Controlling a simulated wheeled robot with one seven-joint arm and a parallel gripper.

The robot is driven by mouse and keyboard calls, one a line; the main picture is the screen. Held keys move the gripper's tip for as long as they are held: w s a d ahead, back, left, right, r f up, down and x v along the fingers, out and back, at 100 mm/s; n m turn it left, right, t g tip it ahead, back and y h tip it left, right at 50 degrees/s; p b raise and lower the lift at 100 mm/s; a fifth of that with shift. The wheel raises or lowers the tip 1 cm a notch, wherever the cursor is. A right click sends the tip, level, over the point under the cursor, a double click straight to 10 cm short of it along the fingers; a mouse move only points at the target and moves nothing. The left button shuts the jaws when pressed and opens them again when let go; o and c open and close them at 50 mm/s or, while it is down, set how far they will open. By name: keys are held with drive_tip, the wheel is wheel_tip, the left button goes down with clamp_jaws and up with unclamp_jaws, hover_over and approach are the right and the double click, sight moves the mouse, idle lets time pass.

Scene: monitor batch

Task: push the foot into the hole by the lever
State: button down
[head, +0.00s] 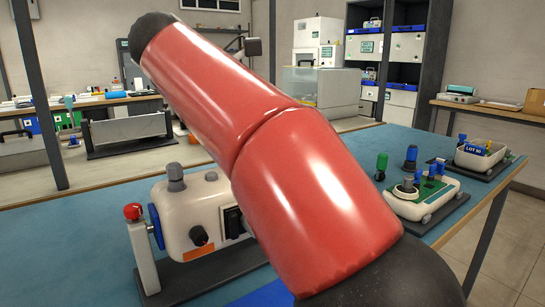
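A white rounded device (188,215) stands on a dark base plate (215,268) on the blue-topped table. It has a grey knob on top, an orange label and a black socket area on its front. A pale upright lever (145,258) with a red knob (132,211) stands at its left, beside a blue disc (155,227). I cannot pick out the foot or the hole; my red arm crosses the middle of the view and covers the device's right side. My gripper is not visible.
Right of my arm, an open white housing (422,204) with a green board and loose-looking green and blue knobs sits on the table. Behind it is another housing labelled LOT 10 (478,158). The table (75,240) is bare at the left. Shelves and benches stand farther back.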

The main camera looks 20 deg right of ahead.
drive_tip(key=shift+f, duration=0.5)
idle(0.6)
drive_tip(key=c, duration=1.2)
unclamp_jaws()
